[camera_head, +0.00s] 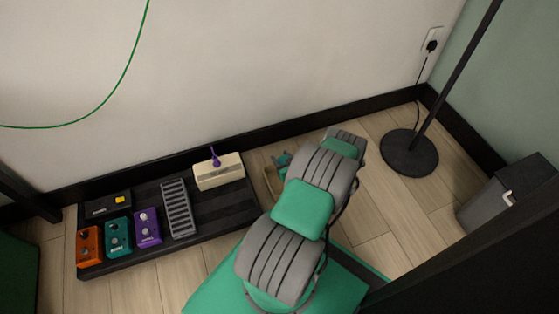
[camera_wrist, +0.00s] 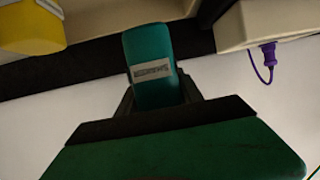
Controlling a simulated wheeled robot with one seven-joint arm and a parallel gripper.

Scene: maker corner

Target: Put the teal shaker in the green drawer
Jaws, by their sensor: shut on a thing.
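The teal shaker (camera_wrist: 151,60), a rounded block with a pale label band, is in the wrist view. My gripper (camera_wrist: 157,92) is shut on its near end, and its far end sticks out beyond the fingers. In the head view, a small teal shape (camera_head: 284,159) shows beside my arm near the wall; I cannot tell whether it is the shaker. My fingers are hidden there behind my arm. I see no green drawer that I can make out in either view.
A black pedalboard (camera_head: 216,209) with several pedals lies left of my arm. A cream box (camera_head: 218,171) with a purple plug sits at its back. A yellow thing (camera_wrist: 32,28) is in the wrist view. A lamp base (camera_head: 408,153) and grey bin (camera_head: 487,207) stand right.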

